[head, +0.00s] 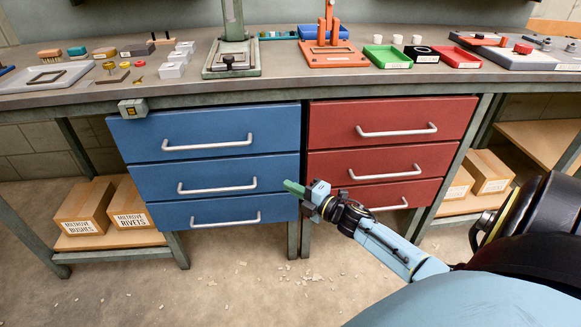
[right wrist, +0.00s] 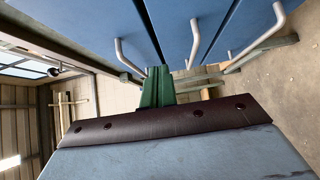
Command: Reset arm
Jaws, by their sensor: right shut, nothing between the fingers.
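My right arm comes in from the lower right of the head view. Its gripper (head: 294,188) has green fingertips and is shut and empty. It is in front of the bench, near the gap between the blue drawers (head: 210,150) and the red drawers (head: 385,140). In the right wrist view the shut green fingers (right wrist: 157,88) point towards the blue drawer fronts and their handles. I cannot tell the exact distance to the drawers. My left gripper is not in view.
The bench top (head: 300,85) carries a green press (head: 232,50), an orange press (head: 330,50), a green tray (head: 387,57), a red tray (head: 455,57) and small parts. Cardboard boxes (head: 83,213) sit on the lower shelves. The floor in front has scattered chips.

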